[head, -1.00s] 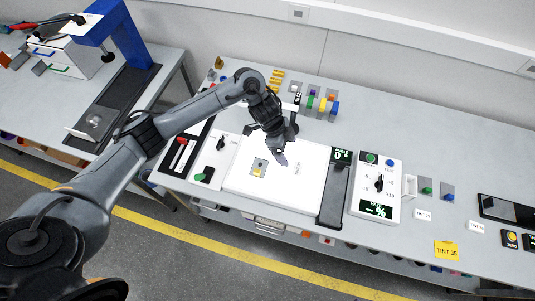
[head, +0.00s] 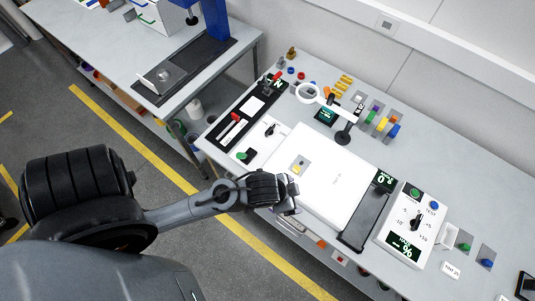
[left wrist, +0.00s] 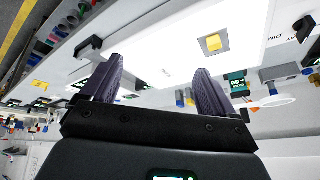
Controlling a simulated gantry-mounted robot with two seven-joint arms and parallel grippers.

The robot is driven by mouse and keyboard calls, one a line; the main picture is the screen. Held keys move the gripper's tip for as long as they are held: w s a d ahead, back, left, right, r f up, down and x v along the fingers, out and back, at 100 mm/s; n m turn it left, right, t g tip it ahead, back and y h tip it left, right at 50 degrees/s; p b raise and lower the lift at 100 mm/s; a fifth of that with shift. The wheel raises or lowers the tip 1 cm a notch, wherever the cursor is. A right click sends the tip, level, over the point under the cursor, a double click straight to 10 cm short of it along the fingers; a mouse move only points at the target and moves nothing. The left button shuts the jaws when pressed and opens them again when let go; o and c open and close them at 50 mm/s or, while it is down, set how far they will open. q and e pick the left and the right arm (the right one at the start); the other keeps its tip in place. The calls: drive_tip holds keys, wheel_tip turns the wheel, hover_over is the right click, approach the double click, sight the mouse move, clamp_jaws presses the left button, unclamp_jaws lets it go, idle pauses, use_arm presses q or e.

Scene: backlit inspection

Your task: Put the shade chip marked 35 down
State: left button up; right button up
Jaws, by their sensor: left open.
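A small chip (head: 299,165) with a yellow square on a grey plate lies flat on the white light panel (head: 335,205), near its left end. It also shows in the left wrist view (left wrist: 213,43). I cannot read a number on it. My left gripper (head: 291,196) is at the front edge of the panel, apart from the chip. In the left wrist view its two fingers (left wrist: 158,78) are spread with nothing between them. My right gripper is in neither view.
A ring magnifier (head: 308,92) on a stand (head: 343,137) rises behind the panel. A dark bar (head: 365,220) and a dial box (head: 408,225) are at its right. Coloured chips (head: 382,123) stand at the back. Most of the panel is clear.

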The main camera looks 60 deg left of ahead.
use_arm(q)
drive_tip(key=s+a+n+g, duration=0.2)
drive_tip(key=s+a, duration=0.2)
drive_tip(key=s, duration=0.3)
drive_tip(key=shift+y, duration=0.3)
drive_tip(key=shift+d+r, duration=0.1)
drive_tip(key=shift+r, duration=0.05)
wheel_tip(320, 180, up, 14)
drive_tip(key=p, duration=1.4)
drive_tip(key=shift+r, duration=0.1)
